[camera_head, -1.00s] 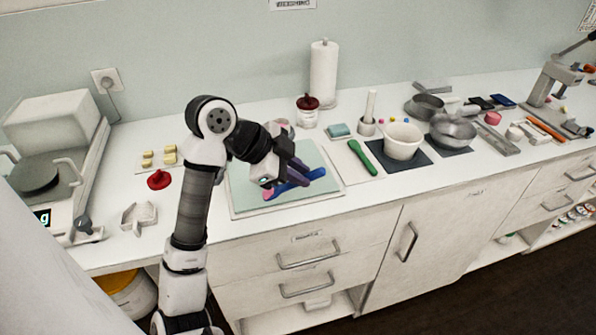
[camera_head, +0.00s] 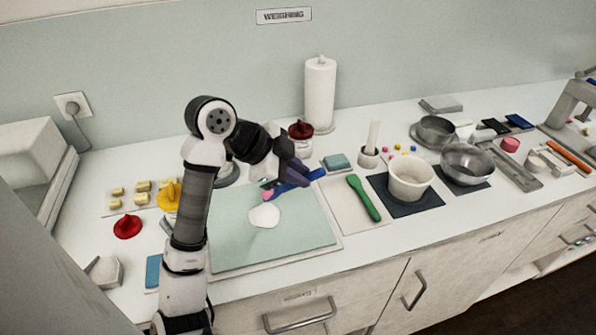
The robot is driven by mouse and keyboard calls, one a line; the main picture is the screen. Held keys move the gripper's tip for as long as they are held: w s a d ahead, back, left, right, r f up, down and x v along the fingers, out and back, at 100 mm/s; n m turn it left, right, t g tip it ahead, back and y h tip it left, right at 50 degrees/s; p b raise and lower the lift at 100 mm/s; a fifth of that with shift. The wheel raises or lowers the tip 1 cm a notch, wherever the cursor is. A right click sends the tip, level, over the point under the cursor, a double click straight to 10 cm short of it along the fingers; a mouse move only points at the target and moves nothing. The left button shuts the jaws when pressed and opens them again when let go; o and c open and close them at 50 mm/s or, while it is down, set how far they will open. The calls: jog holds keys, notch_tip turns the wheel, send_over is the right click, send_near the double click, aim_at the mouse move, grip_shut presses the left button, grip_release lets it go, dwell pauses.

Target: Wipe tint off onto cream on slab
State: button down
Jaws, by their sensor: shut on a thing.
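The slab (camera_head: 300,242) is a pale green sheet on the counter, lying below and beyond my arm. A white patch of cream (camera_head: 264,215) lies on it, left of the middle. My gripper (camera_head: 292,178) is shut on a blue spatula (camera_head: 315,174), which runs from lower left to upper right. Pink tint (camera_head: 267,195) shows on the spatula's left end. In the picture that end is just above the cream, near the slab's far edge. I cannot tell its height or whether it touches anything. The jaws hide the spatula's middle.
A green spatula (camera_head: 363,198) lies on a white mat right of the slab. Beyond it are a white bowl (camera_head: 409,180) and a metal pan (camera_head: 466,163). A paper towel roll (camera_head: 320,95) stands behind. A red-topped jar (camera_head: 301,131) is close behind my gripper.

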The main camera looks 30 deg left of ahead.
jog(key=shift+f+b, duration=1.6)
jog(key=shift+f, duration=0.75)
jog(key=shift+s+d+f+b, duration=0.1)
jog(key=shift+f+b, duration=0.6)
dwell(0.4)
jog(key=shift+d, duration=0.15)
jog(key=shift+w+d, duration=0.35)
jog(key=shift+d, duration=0.55)
jog(key=shift+r, duration=0.15)
dwell(0.3)
jog(key=shift+r+p, duration=2)
jog(key=shift+r, duration=0.95)
